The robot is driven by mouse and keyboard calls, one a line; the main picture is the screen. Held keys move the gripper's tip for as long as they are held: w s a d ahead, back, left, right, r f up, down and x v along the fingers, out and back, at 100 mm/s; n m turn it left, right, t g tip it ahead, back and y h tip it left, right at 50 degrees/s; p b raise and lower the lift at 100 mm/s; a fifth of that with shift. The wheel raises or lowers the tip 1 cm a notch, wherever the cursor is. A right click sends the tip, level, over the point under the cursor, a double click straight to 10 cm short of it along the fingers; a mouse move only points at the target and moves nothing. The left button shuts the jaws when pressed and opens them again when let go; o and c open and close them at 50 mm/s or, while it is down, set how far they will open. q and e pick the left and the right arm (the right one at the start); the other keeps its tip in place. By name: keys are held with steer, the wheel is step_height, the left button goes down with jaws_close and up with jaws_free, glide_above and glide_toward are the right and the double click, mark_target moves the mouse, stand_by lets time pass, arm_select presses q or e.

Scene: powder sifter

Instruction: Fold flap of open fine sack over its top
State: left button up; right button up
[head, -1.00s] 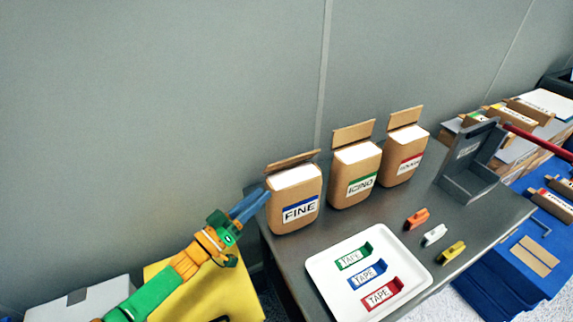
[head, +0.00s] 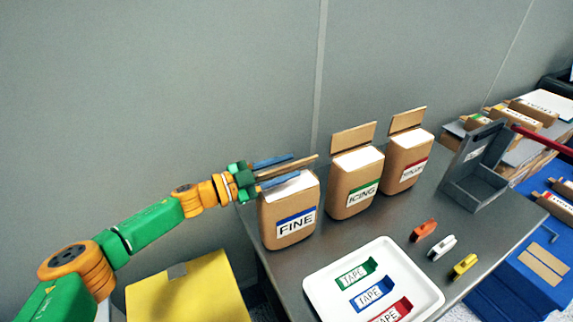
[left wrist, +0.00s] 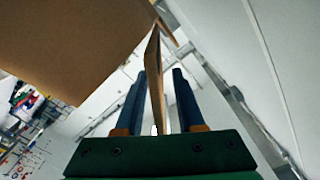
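The brown FINE sack (head: 289,216), with a blue-striped label, stands upright at the table's left end in the head view. Its top is white and its brown flap (head: 300,166) stands at the sack's back edge. My left gripper (head: 283,170) reaches in from the left, with its blue fingers on either side of the flap. In the left wrist view the flap (left wrist: 155,80) runs edge-on between the two fingers, with a visible gap on the right side; the gripper (left wrist: 158,100) is open. My right gripper is not in view.
The ICING sack (head: 355,187) and a red-labelled sack (head: 407,165) stand to the right, flaps up. A white tray (head: 318,288) with tape pieces lies in front. Small orange, white and yellow items and a grey stand (head: 474,185) are further right.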

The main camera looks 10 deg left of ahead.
mark_target(289, 190)
arm_select(q)
steer(key=shift+w+d+f, duration=0.1)
steer(key=shift+w+d, duration=0.05)
steer(key=shift+w, duration=0.05)
steer(key=shift+s, duration=0.15)
steer(key=shift+c, duration=0.4)
steer(key=shift+s, duration=0.1)
jaws_close()
steer(key=shift+s, duration=0.1)
steer(key=m, duration=0.1)
steer(key=m+b, duration=0.1)
steer(key=m, duration=0.1)
steer(key=shift+s+d+f, duration=0.15)
steer(key=shift+s+f, duration=0.25)
steer(key=shift+s+d+f+m+b, duration=0.2)
steer(key=shift+f+m+b, duration=0.2)
steer(key=shift+m, duration=0.6)
steer(key=shift+s+d+f+m+b, duration=0.15)
steer(key=shift+f+m+b, duration=0.2)
steer(key=shift+m, duration=0.65)
